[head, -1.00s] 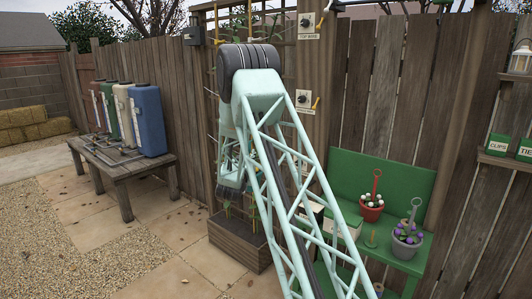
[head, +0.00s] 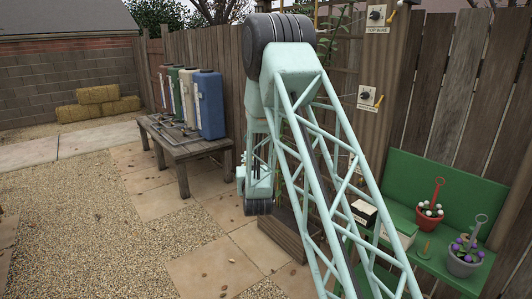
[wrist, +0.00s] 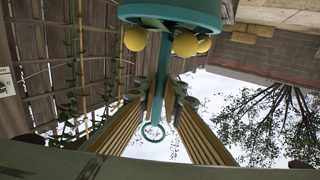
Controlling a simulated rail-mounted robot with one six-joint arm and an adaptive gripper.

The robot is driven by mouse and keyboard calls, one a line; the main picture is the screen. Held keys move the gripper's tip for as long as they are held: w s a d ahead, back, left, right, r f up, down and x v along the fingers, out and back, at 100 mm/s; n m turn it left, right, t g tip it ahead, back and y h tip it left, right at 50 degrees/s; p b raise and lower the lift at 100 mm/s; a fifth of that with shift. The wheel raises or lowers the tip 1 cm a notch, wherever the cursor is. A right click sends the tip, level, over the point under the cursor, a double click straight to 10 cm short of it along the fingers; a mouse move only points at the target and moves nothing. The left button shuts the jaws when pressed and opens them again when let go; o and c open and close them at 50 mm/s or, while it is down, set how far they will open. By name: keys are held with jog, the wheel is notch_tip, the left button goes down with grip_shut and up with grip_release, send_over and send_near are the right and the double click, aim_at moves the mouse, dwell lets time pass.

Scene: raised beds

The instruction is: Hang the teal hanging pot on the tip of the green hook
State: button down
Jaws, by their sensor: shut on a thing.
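In the wrist view the teal hanging pot (wrist: 172,14) is at the top edge, partly cut off, with yellow round flowers (wrist: 185,45) beside it. Its thin teal stem runs from the pot between my fingers to a ring (wrist: 153,132) at the far end. My gripper (wrist: 162,90) is shut on this stem. The wrist view looks turned over, with sky low in the picture. In the head view my arm hides the gripper and the pot. I cannot make out the green hook in either current view.
A green bench (head: 462,262) at the right holds a red pot (head: 429,216) and a grey pot (head: 465,262) with flowers. A wooden table (head: 190,150) with several upright tanks stands left of my arm. Gravel and paving are open at the left. A trellis (wrist: 60,60) shows in the wrist view.

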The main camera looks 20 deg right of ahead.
jog(key=s+a+n+y+p, duration=0.1)
jog(key=s+a+y, duration=0.1)
jog(key=a, duration=0.5)
jog(key=s+a+n+y, duration=0.2)
jog(key=s+a+y, duration=0.1)
jog(key=a, duration=0.5)
jog(key=shift+a+r+t+p, duration=0.2)
jog(key=shift+r+t+p, duration=0.1)
jog(key=shift+r+p, duration=0.15)
jog(key=shift+w+d, duration=0.1)
